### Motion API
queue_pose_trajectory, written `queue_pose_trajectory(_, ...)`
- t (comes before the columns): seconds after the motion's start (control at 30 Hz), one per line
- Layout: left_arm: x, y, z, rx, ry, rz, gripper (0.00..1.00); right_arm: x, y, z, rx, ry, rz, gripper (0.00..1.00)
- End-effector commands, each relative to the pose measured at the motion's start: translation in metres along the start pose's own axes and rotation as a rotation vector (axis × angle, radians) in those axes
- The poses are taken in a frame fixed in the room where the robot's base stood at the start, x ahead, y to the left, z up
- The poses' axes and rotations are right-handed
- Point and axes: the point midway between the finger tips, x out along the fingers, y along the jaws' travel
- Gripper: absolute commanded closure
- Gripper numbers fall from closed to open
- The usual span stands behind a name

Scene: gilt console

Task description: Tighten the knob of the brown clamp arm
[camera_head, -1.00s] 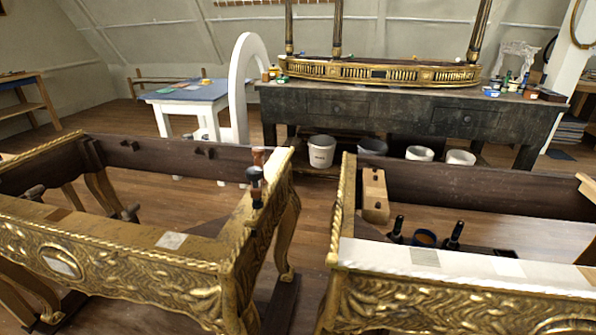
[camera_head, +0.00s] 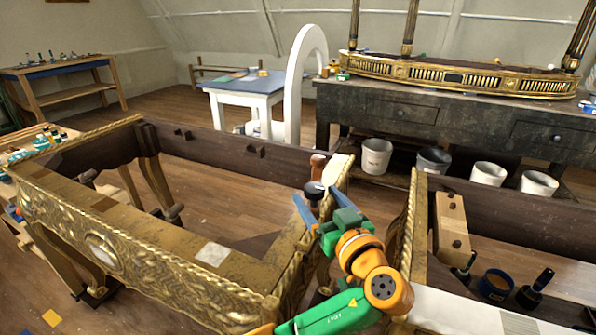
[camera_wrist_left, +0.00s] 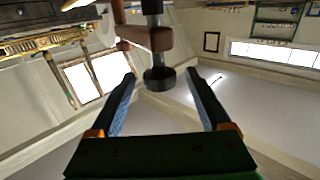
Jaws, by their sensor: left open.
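The brown clamp arm (camera_head: 318,165) sits at the right end of the left gilt console frame (camera_head: 150,232), near its back corner. Its dark round knob (camera_head: 315,187) shows beside the gilt corner. My left gripper (camera_head: 315,197) is open, with its blue fingers on either side of the knob. In the left wrist view the knob (camera_wrist_left: 160,79) lies between the two spread fingertips, with a visible gap on each side. The brown clamp arm (camera_wrist_left: 150,38) and a dark screw rise above it there. My right gripper is not in view.
A second gilt console (camera_head: 413,225) stands close to the right of my left arm, holding a wooden block (camera_head: 452,222) and dark-handled tools. A dark workbench (camera_head: 400,130) with several buckets stands behind. Open wooden floor lies inside the left frame.

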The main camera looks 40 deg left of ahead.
Motion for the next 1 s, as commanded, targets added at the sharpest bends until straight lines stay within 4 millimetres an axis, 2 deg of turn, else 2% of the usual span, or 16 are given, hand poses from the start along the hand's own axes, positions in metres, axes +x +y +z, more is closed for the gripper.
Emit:
queue_pose_trajectory(0.33,0.061,-0.001,-0.003,0.003,0.005,-0.005,0.19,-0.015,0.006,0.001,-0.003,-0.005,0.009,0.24)
queue_pose_trajectory(0.43,0.068,-0.001,-0.002,0.001,0.003,-0.004,0.19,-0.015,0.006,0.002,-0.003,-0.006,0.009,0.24)
queue_pose_trajectory(0.63,0.07,-0.001,-0.001,0.001,0.002,-0.002,0.19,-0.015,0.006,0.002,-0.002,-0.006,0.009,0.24)
queue_pose_trajectory(0.67,0.07,-0.001,0.0,0.001,0.002,-0.002,0.22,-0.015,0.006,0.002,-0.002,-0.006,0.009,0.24)
queue_pose_trajectory(0.93,0.069,0.0,0.0,0.002,0.001,-0.002,0.95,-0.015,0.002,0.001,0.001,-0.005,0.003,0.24)
queue_pose_trajectory(0.97,0.069,0.0,0.0,0.002,0.001,-0.002,1.0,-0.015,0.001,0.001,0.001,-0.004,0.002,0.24)
queue_pose_trajectory(1.0,0.069,0.0,0.0,0.002,0.001,-0.002,1.0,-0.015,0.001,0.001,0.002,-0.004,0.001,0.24)
